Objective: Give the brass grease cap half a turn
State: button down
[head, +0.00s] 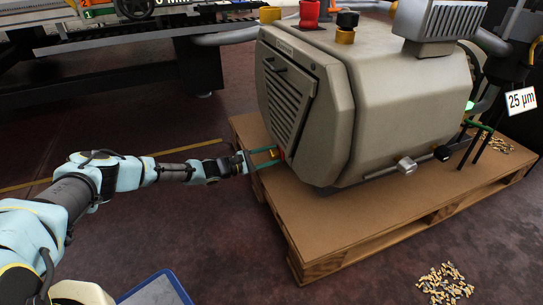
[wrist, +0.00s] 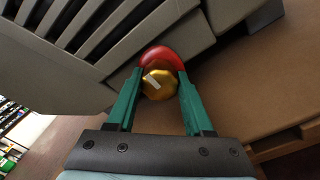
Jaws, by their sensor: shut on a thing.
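The brass grease cap (wrist: 157,85) sits at the lower corner of the grey machine housing (wrist: 70,70), in front of a red round part (wrist: 163,57). It has faceted sides and a pale mark on its face. My gripper (wrist: 160,92) has its two green fingers on either side of the cap and is shut on it. In the head view my gripper (head: 265,157) reaches the machine's lower left side from the left. The cap is small there and mostly hidden by the fingers.
The machine (head: 400,100) stands on a wooden pallet (head: 330,225), whose board lies close under the gripper. A louvred panel (head: 288,95) is above the cap. Small brass pieces (head: 445,283) lie on the floor at the lower right. A blue-edged item (head: 155,290) is at the bottom.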

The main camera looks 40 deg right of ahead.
dwell(0.4)
jog(key=c, duration=0.6)
grip_release()
jog(key=p+v, duration=0.3)
jog(key=v, duration=0.8)
